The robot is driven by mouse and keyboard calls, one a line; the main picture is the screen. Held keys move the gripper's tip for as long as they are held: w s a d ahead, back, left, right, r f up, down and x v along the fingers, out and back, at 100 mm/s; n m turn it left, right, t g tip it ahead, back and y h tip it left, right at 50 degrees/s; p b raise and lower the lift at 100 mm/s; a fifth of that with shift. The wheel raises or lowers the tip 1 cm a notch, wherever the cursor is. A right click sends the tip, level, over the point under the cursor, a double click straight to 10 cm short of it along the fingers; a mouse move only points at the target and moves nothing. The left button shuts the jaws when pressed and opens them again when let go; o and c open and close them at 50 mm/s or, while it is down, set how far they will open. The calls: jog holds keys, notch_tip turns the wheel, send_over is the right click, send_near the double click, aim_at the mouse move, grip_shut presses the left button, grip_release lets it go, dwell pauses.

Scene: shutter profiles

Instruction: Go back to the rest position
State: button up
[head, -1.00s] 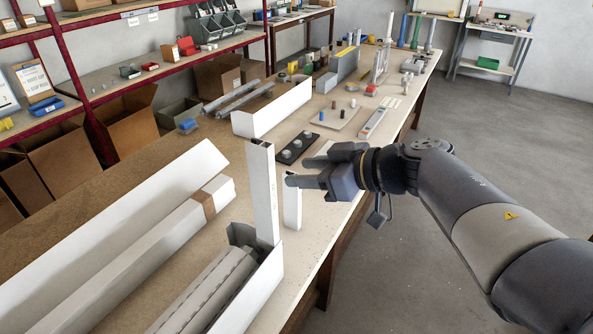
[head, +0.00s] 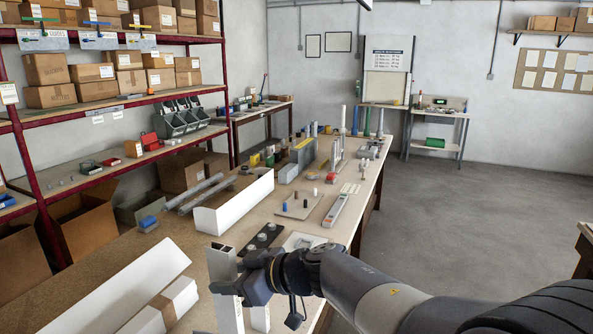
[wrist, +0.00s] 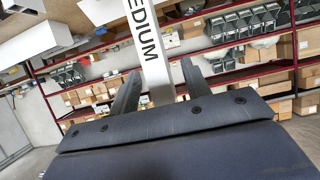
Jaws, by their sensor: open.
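My gripper (head: 240,286) is at the bottom of the head view, beside an upright white profile (head: 222,272) with an open top end. In the wrist view, my gripper's two dark fingers (wrist: 158,92) stand apart. A white strip lettered MEDIUM (wrist: 146,45) shows in the gap between them; I cannot tell whether a finger touches it. A shorter white upright piece (head: 260,319) shows just below my gripper in the head view, partly hidden by it.
The long workbench (head: 325,222) carries a white channel (head: 235,204), a dark plate with round knobs (head: 262,241) and a long white box (head: 130,290). A red-framed shelf (head: 105,105) stands on the left. The floor (head: 460,215) on the right is clear.

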jog(key=shift+w+a+f, duration=0.2)
jog(key=shift+a+f, duration=0.05)
jog(key=shift+a, duration=0.3)
jog(key=shift+w+a, duration=0.1)
jog(key=shift+a, duration=0.05)
jog(key=shift+r, duration=0.35)
